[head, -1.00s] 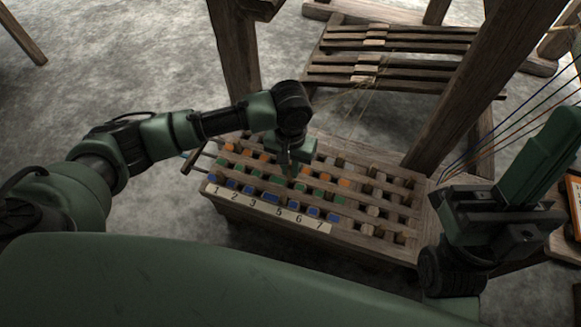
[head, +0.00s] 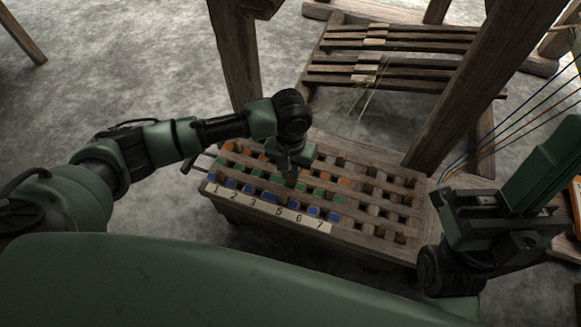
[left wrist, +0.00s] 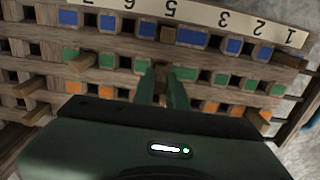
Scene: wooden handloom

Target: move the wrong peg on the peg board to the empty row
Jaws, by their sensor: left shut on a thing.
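The peg board (head: 405,252) is a wooden slatted crate with a numbered strip (head: 262,209) along its front edge. Rows of blue, green and orange pegs fill much of its left and middle, with plain holes to the right. My left gripper (head: 291,182) points down over the middle of the board. In the left wrist view its fingers (left wrist: 162,92) are shut on a peg (left wrist: 161,73) among the green row, near a green peg (left wrist: 185,73). The fingers hide most of the held peg, so its colour is unclear.
A loom post (head: 470,90) slopes up behind the board's right side. Wooden treadles (head: 390,60) lie behind the board, and another post (head: 235,60) stands at back left. Coloured threads (head: 520,120) run at right. My right arm is at the right edge; its fingertips are not visible.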

